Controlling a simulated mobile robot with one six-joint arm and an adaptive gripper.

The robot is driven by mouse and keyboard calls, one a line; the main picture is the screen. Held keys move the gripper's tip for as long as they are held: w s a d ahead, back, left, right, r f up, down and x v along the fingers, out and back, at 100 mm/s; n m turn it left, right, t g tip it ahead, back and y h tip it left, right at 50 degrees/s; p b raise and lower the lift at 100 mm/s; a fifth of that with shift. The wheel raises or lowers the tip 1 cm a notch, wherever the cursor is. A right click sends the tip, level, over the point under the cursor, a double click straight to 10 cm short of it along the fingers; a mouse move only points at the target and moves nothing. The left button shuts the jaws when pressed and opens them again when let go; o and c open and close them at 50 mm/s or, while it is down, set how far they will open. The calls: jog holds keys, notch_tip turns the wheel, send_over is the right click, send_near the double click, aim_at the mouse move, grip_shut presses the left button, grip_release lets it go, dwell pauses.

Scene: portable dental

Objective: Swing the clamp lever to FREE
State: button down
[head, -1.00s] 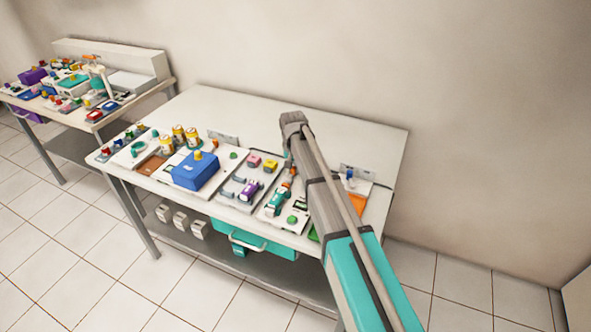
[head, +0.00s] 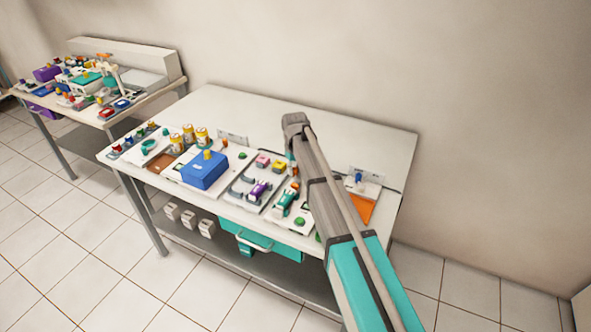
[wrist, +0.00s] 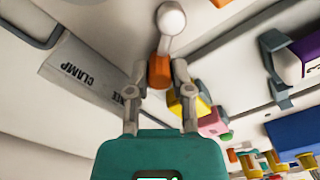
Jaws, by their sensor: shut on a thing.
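In the wrist view the clamp lever shows as a grey arm with a white ball end (wrist: 171,18) and an orange grip (wrist: 158,72). My gripper (wrist: 160,80) has its two grey fingers on either side of the orange grip and is shut on it. A grey plate (wrist: 85,75) lettered CLAMP lies to the left. A second word on it is partly hidden by a finger.
A yellow block (wrist: 188,100) and a pink block (wrist: 213,122) lie close to the right finger. In the head view, a blue box (head: 204,172) and several fixtures crowd the table's front. The table's back (head: 260,110) is bare.

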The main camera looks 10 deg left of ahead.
jog(key=c, duration=0.5)
grip_release()
jog(key=shift+d+m, duration=0.15)
jog(key=shift+m, duration=0.25)
